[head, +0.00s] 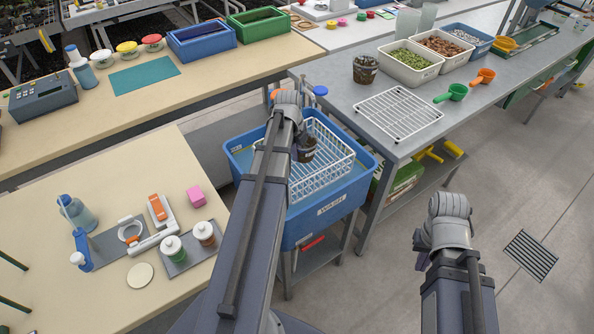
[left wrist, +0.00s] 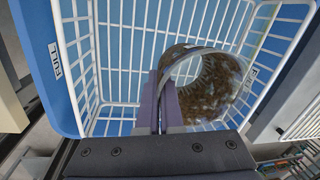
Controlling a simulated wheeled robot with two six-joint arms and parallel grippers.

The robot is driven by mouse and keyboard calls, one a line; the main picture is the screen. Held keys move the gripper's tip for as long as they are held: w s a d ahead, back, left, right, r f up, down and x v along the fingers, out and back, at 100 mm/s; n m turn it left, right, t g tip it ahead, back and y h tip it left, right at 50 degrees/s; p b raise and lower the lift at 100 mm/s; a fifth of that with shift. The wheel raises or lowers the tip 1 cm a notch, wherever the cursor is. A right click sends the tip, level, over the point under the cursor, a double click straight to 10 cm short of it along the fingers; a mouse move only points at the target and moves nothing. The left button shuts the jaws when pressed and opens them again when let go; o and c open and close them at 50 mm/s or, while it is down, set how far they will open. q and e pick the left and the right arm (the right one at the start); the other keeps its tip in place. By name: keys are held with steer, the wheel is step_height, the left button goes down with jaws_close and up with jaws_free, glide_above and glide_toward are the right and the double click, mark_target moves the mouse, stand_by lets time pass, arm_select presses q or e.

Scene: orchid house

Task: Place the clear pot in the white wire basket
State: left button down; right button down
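The white wire basket (head: 335,168) sits inside a blue tub (head: 325,213) on a stand between the benches. The clear pot (head: 307,152), filled with dark bark-like pieces, is within the basket's outline, partly hidden by my left arm. In the left wrist view the pot (left wrist: 222,90) is tilted, its round rim by the fingers and the white wires behind it. My left gripper (left wrist: 160,98) has its fingers close together at the pot's rim and appears shut on its wall. I cannot tell whether the pot touches the basket floor. My right gripper (head: 422,242) shows too little to tell its state.
A white wire rack (head: 398,113) and another dark pot (head: 365,69) stand on the grey bench, near trays and green and orange scoops (head: 457,91). Wooden benches flank the left side. The floor at right is clear around a drain grate (head: 530,255).

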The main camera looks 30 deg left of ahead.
arm_select(q)
steer(key=shift+f+b, duration=2.1)
steer(key=shift+f, duration=0.45)
steer(key=shift+r, duration=0.15)
steer(key=c, duration=1.5)
jaws_free()
steer(key=o, duration=0.4)
steer(key=r+p, duration=0.4)
steer(key=s+r+p, duration=0.1)
steer(key=r+p, duration=0.7)
steer(key=shift+s+a, duration=0.15)
steer(key=shift+s, duration=0.25)
